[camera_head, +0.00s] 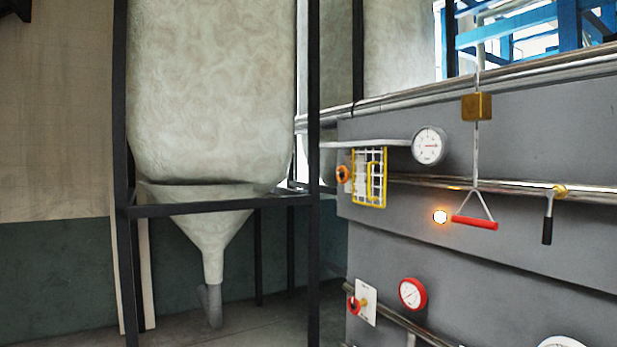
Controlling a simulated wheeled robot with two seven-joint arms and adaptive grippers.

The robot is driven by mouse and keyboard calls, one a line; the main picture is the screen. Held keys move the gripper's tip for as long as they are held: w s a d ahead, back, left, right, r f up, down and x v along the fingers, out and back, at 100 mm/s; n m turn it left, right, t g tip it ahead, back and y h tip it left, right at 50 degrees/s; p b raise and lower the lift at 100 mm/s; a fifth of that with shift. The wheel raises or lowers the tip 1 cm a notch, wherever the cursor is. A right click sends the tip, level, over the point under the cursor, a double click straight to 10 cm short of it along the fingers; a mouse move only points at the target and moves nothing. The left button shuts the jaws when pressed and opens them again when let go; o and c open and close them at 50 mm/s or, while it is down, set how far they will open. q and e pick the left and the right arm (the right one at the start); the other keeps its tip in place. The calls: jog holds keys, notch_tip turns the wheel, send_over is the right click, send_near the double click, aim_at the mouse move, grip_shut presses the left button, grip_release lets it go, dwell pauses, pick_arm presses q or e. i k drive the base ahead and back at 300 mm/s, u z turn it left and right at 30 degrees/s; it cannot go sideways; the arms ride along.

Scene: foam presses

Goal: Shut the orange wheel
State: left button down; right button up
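A small orange wheel (342,174) sits at the left end of the grey panel, seen nearly edge-on. It is just left of a yellow-framed grid guard (356,190), on the pipe line that runs behind the guard. A second orange-red wheel (353,305) sits lower down, beside a white plate (366,301) on a lower pipe. The frame does not show how far either wheel is turned. Neither of my grippers is in view.
A grey panel (560,130) on the right carries a white gauge (429,146), a red gauge (412,294), a lit orange lamp (440,216), a red pull handle (474,223) and a black lever (547,222). A large pale hopper (210,90) stands left in a black frame (314,250). Some floor shows below.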

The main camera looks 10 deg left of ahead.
aim_at(339, 175)
jog(key=z, duration=0.1)
jog(key=k, duration=0.5)
jog(key=u, duration=1.05)
jog(key=i, duration=1.55)
jog(key=z, duration=0.55)
